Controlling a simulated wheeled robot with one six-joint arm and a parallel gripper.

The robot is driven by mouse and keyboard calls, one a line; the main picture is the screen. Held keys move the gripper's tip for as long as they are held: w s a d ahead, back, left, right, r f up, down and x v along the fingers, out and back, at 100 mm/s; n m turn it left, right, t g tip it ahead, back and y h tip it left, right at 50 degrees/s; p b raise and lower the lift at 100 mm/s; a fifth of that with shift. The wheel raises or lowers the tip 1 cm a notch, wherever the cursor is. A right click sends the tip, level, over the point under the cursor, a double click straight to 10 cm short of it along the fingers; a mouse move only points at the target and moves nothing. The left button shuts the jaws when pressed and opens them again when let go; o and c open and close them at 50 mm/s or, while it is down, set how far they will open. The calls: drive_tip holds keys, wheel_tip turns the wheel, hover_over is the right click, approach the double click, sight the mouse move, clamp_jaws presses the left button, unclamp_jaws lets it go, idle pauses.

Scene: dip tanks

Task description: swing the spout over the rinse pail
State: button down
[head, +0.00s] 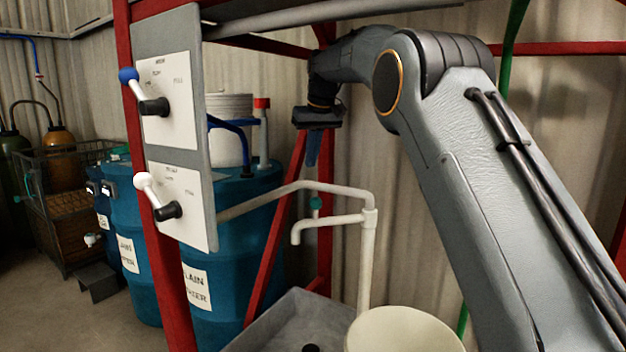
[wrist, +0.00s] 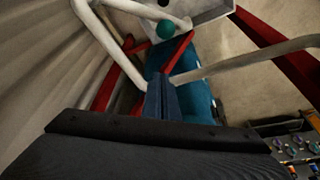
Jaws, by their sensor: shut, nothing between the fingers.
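The spout (head: 335,219) is a pale pipe that runs left from an upright standpipe (head: 367,260) and ends in a downturned tip. It points over a grey basin, left of the pail. A teal knob (head: 316,203) stands on the spout; the knob also shows in the wrist view (wrist: 165,29), with the spout (wrist: 150,11) beside it. The rinse pail (head: 405,330), cream-coloured, is at the bottom, partly cut off. My gripper (head: 312,163) hangs above the spout with its blue fingers pointing down. In the wrist view its fingers (wrist: 162,82) are together and apart from the knob.
A pale supply pipe (head: 290,188) runs from the lever panel (head: 178,130) to the standpipe, close above the spout. Red frame posts (head: 280,220) stand behind. The grey basin (head: 275,325) lies below. Blue drums (head: 215,250) stand at the left.

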wheel_tip(320, 180, down, 10)
drive_tip(key=p, duration=0.2)
drive_tip(key=shift+s, duration=0.35)
drive_tip(key=shift+d+r, duration=0.1)
drive_tip(key=shift+d, duration=0.1)
